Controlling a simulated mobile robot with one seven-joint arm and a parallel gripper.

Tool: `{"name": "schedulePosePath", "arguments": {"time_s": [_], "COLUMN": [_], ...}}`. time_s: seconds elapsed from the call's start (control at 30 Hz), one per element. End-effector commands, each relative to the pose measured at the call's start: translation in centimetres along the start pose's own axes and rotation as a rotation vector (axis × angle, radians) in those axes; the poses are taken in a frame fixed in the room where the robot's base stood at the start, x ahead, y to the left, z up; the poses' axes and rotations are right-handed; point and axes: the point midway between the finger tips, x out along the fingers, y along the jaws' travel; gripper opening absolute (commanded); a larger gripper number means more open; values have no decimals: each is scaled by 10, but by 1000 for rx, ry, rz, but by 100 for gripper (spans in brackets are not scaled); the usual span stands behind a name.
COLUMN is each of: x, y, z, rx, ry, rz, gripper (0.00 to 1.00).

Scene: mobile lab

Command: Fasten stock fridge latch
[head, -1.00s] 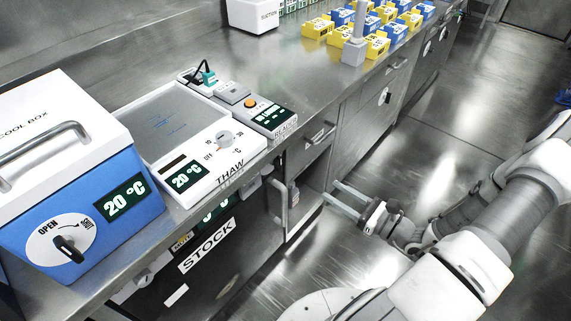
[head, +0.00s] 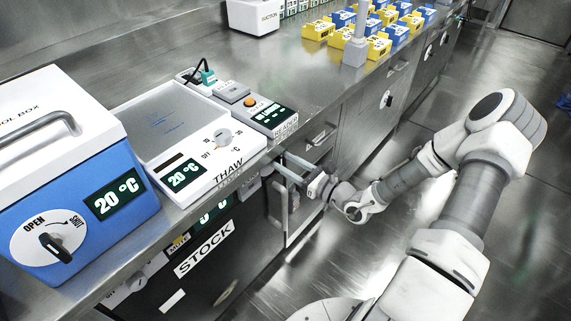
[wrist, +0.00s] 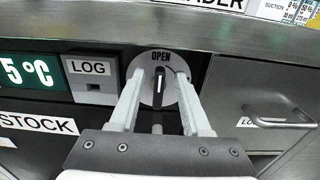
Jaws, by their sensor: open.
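The stock fridge (head: 257,270) has a dark front under the bench, with a STOCK label (head: 204,248) that also shows in the wrist view (wrist: 38,123). Its latch (wrist: 159,84) is a round grey dial with a dark knob and white mark, upright and pointing at the word OPEN. The SHUT side of the dial cannot be seen. My gripper (wrist: 161,72) is open, its two pale fingers on either side of the knob with space between. Whether they touch it cannot be told. In the head view my gripper (head: 281,160) is at the bench's front edge.
A 5 °C display and a LOG box (wrist: 89,73) sit left of the latch. A drawer with a bar handle (wrist: 280,115) is to the right. The bench edge (wrist: 230,38) overhangs just above. The thaw plate (head: 185,140) and cool box (head: 75,165) stand on the bench.

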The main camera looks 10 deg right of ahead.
Motion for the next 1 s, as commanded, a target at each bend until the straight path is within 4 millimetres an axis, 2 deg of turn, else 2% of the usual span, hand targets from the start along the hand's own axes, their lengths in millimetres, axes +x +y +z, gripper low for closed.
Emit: {"name": "schedulePosePath", "arguments": {"time_s": [0.3, 0.57, 1.0], "x": [2, 2, 2], "y": [0, 0, 0], "z": [0, 0, 1], "rx": [0, 0, 20], "ry": [1, 1, 1], "rz": [0, 0, 0], "gripper": [46, 0, 0]}}
